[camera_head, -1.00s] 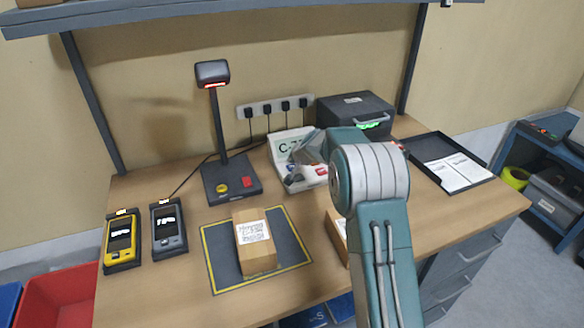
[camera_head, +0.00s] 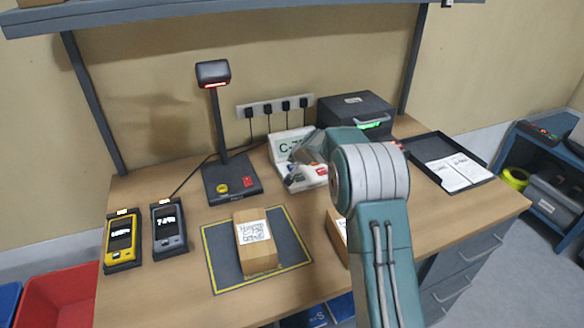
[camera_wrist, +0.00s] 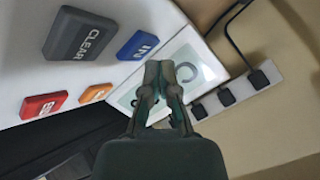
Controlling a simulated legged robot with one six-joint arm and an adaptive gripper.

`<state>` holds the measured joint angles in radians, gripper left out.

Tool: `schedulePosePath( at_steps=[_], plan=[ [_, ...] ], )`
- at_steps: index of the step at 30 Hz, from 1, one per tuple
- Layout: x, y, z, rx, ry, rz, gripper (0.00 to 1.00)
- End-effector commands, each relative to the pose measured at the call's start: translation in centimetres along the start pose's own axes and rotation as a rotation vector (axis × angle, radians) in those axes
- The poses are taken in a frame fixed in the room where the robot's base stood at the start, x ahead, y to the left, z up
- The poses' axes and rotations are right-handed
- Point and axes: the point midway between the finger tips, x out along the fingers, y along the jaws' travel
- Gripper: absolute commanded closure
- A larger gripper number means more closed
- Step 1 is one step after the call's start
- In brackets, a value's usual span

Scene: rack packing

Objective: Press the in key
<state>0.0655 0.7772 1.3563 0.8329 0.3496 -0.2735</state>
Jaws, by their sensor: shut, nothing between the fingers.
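The blue IN key (camera_wrist: 138,45) is on a white keypad device in the wrist view, beside a large grey CLEAR key (camera_wrist: 80,33). An orange key (camera_wrist: 96,93) and a red key (camera_wrist: 44,104) lie below them. The device's display (camera_wrist: 190,68) is behind my fingers. My gripper (camera_wrist: 160,68) is shut and empty, its tips just right of the IN key in the picture; I cannot tell how far above the surface they are. In the head view the white device (camera_head: 281,146) is partly hidden by my gripper and arm.
A scanner stand (camera_head: 220,130) is left of the device, and a dark printer box (camera_head: 352,112) is behind it. A parcel (camera_head: 256,258) lies on a yellow-edged mat (camera_head: 222,272). A black tray (camera_head: 426,157) holds papers at right. Two handhelds stand at left.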

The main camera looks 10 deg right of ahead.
Motion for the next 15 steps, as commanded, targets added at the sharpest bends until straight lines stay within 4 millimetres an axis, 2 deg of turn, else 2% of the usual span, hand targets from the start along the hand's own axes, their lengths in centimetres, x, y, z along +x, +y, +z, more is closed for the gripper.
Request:
schedulePosePath(
  at_steps=[15],
  plan=[
    [0.41,0.45,0.40,0.000,0.000,0.000,1.00]
  ],
)
